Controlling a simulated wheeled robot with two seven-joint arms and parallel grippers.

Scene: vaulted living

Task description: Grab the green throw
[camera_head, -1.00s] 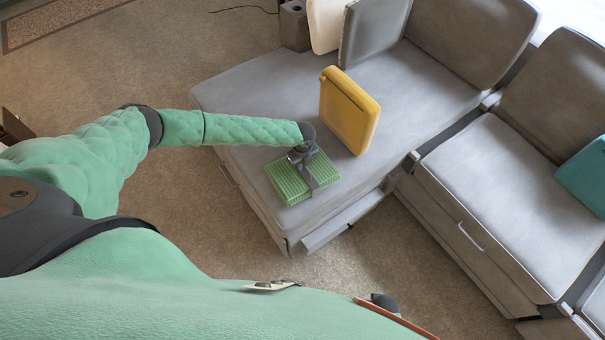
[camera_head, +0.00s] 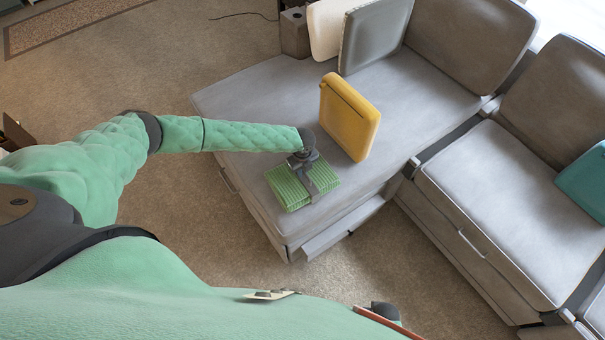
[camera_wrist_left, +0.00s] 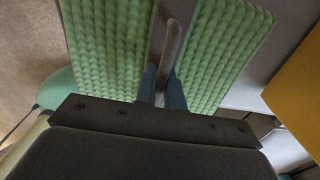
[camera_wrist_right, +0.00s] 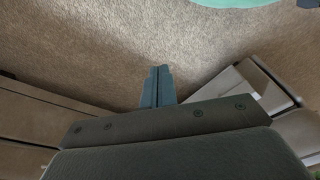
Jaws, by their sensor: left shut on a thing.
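The green throw (camera_head: 289,187) is a folded, ribbed bundle lying on the near end of the grey chaise seat, with a grey band across its middle. My left gripper (camera_head: 306,166) is over its middle, pointing down. In the left wrist view, green ribbed parts of the throw (camera_wrist_left: 108,45) show on both sides of the band. My left gripper (camera_wrist_left: 163,88) is shut on the throw at this band; the exact grip is partly hidden. In the right wrist view, my right gripper (camera_wrist_right: 158,85) has its fingers together, empty, above the carpet.
A yellow cushion (camera_head: 350,117) stands on the chaise (camera_head: 250,95) just right of my left gripper. Grey and white cushions lean at the back. A teal cushion (camera_head: 588,180) lies on the right sofa seat (camera_head: 500,210). Open carpet (camera_head: 190,215) lies left of the chaise.

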